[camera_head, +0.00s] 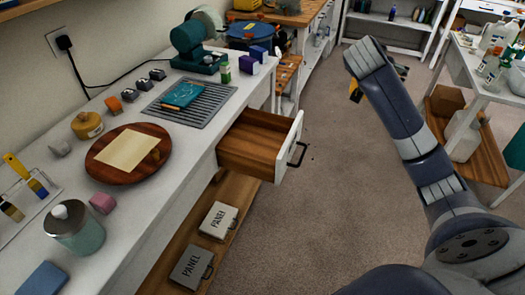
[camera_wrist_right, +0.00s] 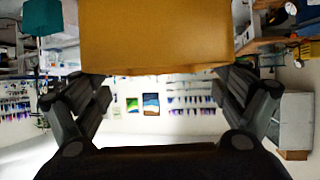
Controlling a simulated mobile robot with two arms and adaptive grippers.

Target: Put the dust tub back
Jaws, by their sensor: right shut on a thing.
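My right gripper (camera_wrist_right: 158,80) is shut on an ochre-yellow, box-like thing (camera_wrist_right: 157,38), which I take to be the dust tub. It fills the top middle of the right wrist view, with a finger at each side. In the head view only a small yellow bit (camera_head: 355,91) shows beside my right arm, over the floor. The arm hides most of the gripper and thing there. My left gripper is not in view. A wooden drawer (camera_head: 250,143) stands pulled out of the white bench and looks empty.
The white bench (camera_head: 180,205) holds a round wooden board (camera_head: 100,165), a yellow round container (camera_head: 87,125), a lidded jar (camera_head: 74,228) and a grey slotted mat (camera_head: 170,105). Two PANEL boxes (camera_head: 218,221) lie on the shelf below. Open carpet (camera_head: 300,225) lies between bench and right-hand table (camera_head: 470,75).

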